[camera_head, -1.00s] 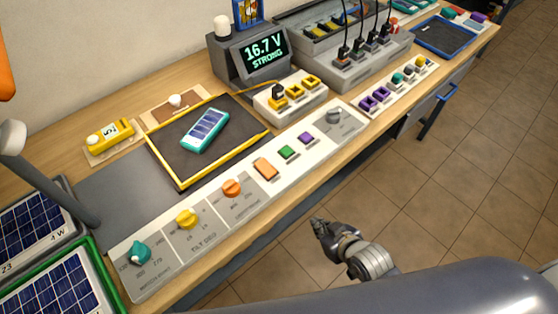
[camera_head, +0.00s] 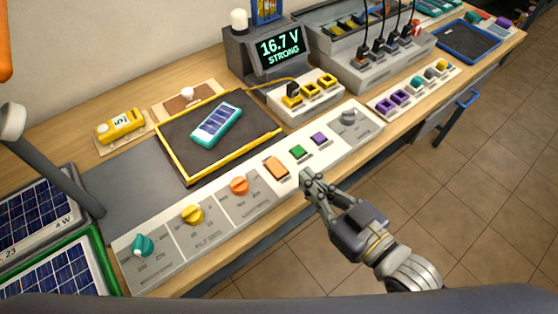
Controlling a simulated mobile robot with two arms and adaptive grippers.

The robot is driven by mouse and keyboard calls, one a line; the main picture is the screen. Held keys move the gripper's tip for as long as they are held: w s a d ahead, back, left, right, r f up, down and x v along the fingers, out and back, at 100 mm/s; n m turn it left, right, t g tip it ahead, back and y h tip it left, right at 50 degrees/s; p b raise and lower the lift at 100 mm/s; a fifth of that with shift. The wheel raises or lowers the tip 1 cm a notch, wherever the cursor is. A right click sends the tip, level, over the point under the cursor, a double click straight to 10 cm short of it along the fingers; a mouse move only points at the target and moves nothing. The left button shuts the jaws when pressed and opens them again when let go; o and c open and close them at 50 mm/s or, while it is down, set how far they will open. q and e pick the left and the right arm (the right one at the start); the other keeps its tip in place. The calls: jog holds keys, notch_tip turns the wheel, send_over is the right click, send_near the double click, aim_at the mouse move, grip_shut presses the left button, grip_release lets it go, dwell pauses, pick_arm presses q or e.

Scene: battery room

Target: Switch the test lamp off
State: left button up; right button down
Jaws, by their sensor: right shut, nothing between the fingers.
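A long pale control panel (camera_head: 216,243) lies along the bench front. It carries an orange rocker-like switch (camera_head: 276,168), a green button (camera_head: 298,152), a purple button (camera_head: 319,139) and a grey knob (camera_head: 348,117). Three more knobs are teal (camera_head: 143,246), yellow (camera_head: 192,215) and orange (camera_head: 239,186). I cannot tell which control is the lamp's. A grey arm with a pale round head (camera_head: 13,118) at the left may be the lamp; whether it is lit is unclear. My right gripper (camera_head: 306,178) is shut and empty, at the panel's front edge just right of the orange switch. My left gripper is out of view.
A yellow-edged mat (camera_head: 180,158) holds a small teal-framed solar panel (camera_head: 216,126). Behind stands a meter (camera_head: 280,46) reading 16.7 V STRONG. A socket block (camera_head: 308,95) and a charger with cables (camera_head: 365,70) stand to the right. Larger solar panels (camera_head: 55,278) are at left.

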jog(key=p, duration=0.2)
send_over(278, 171)
jog(key=s, duration=0.1)
jog(key=shift+d+f, duration=0.35)
jog(key=shift+d, duration=0.1)
jog(key=f, duration=0.3)
jog(key=shift+w+a+f, duration=0.15)
jog(key=shift+w+a, duration=0.25)
jog(key=shift+f, duration=0.55)
